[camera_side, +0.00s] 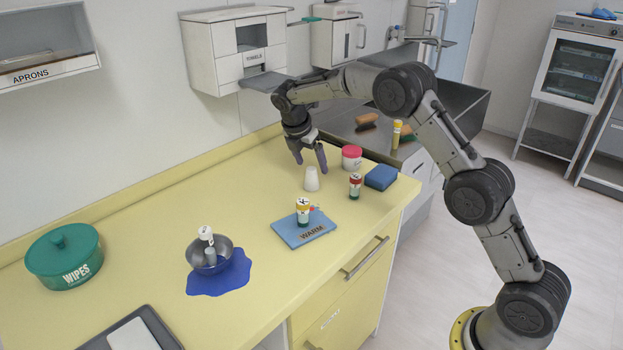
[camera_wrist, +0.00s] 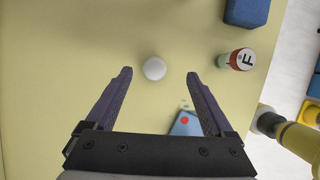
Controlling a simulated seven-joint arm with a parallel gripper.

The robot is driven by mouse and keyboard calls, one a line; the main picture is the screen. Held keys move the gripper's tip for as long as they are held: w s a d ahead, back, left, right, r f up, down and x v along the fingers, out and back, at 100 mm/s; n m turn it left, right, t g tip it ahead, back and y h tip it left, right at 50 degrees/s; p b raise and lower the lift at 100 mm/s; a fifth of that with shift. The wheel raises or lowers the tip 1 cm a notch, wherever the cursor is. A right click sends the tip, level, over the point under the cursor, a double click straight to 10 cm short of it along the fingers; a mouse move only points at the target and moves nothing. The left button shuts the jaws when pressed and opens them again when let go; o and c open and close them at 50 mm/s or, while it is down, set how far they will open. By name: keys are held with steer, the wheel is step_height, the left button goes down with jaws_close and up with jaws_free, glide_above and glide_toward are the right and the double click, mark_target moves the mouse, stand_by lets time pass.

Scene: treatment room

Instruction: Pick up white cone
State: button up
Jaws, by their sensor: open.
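The white cone (camera_side: 311,179) stands upright on the yellow counter, near the middle of the side view. In the wrist view it shows from above as a round white top (camera_wrist: 154,68), lying ahead of and between the two fingertips, a little left of the middle. My gripper (camera_side: 311,158) is open and empty, pointing down above the counter just behind the cone. In the wrist view its two fingers (camera_wrist: 159,74) are spread wide, with clear space on both sides of the cone. I see no contact with the cone.
Near the cone are a red-lidded jar (camera_side: 351,158), a red-capped vial (camera_side: 355,186) and a blue block (camera_side: 381,177). A yellow-capped vial (camera_side: 303,212) stands on the blue WARM pad (camera_side: 287,236). A metal bowl (camera_side: 192,256) and green WIPES tub (camera_side: 63,256) are further left. Counter left of the cone is clear.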

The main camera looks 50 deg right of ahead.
mark_target(309, 170)
steer(key=shift+w+a+x, duration=0.1)
steer(key=shift+a+x, duration=0.05)
steer(key=shift+x, duration=0.85)
steer(key=shift+w+a+x, duration=0.1)
steer(key=shift+w+x, duration=0.05)
steer(key=shift+x, duration=0.9)
steer(key=shift+w+a+x, duration=0.1)
steer(key=shift+a+x, duration=0.05)
steer(key=shift+x, duration=0.85)
steer(key=shift+f, duration=0.1)
jaws_close()
